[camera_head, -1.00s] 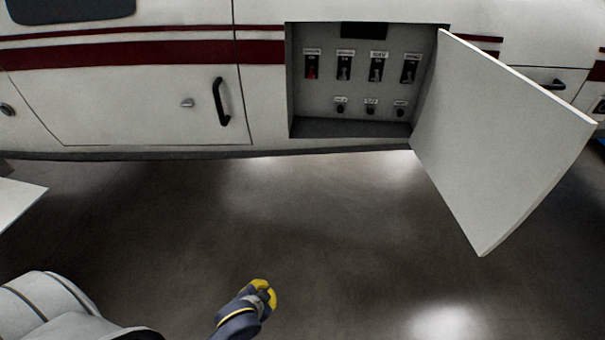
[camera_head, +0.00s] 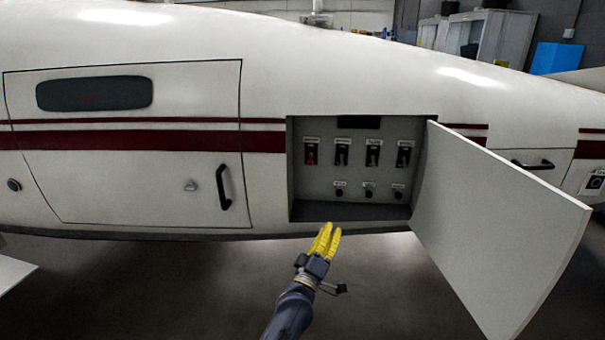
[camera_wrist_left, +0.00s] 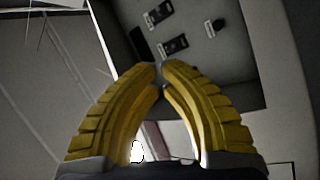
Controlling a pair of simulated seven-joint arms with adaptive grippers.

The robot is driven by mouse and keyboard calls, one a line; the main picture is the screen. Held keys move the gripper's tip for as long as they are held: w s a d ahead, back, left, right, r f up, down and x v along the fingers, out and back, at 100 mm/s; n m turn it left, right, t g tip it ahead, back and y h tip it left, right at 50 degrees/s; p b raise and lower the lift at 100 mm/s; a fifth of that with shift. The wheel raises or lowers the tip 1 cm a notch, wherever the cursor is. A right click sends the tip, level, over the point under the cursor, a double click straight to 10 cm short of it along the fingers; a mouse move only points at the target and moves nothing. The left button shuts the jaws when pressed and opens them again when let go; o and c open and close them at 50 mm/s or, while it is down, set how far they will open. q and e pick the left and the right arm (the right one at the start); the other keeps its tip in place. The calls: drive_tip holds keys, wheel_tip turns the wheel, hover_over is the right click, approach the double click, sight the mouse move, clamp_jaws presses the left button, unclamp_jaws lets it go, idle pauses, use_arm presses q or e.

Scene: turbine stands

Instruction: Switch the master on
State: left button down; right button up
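The switch panel (camera_head: 355,175) sits in an open recess in the white aircraft's side. Its upper row holds several labelled switches. The leftmost switch (camera_head: 311,154) has a red lever; the others, such as the second switch (camera_head: 341,153), look black. The labels are too small to read, so I cannot tell which names the master. My left gripper (camera_head: 328,232), with yellow fingers, is just below the recess's lower edge in the head view, touching no switch. In the left wrist view its fingertips (camera_wrist_left: 160,72) meet with nothing between them, and part of the panel shows beyond. My right gripper is out of view.
The recess's white door (camera_head: 500,225) stands swung open to the right of the panel. A closed door with a black handle (camera_head: 223,187) is to the left. Lower knobs (camera_head: 370,190) line the panel's bottom. The floor below is clear.

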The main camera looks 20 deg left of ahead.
use_arm(q)
drive_tip(key=w+a+r+n+y, duration=0.5)
drive_tip(key=w+a+n+y, duration=0.15)
drive_tip(key=n, duration=0.35)
drive_tip(key=n+g+y, duration=0.3)
drive_tip(key=n+y, duration=0.3)
drive_tip(key=n, duration=0.3)
approach(311, 160)
wheel_tip(311, 160, down, 2)
drive_tip(key=s, duration=0.3)
drive_tip(key=shift+w+a+f+n+g+y, duration=0.3)
drive_tip(key=shift+w+a+n+g+y, duration=0.25)
drive_tip(key=shift+w+a+n+g, duration=0.5)
drive_tip(key=shift+s+d+t, duration=0.15)
drive_tip(key=shift+s+t, duration=0.1)
drive_tip(key=shift+x, duration=4.95)
drive_tip(key=shift+r, duration=0.1)
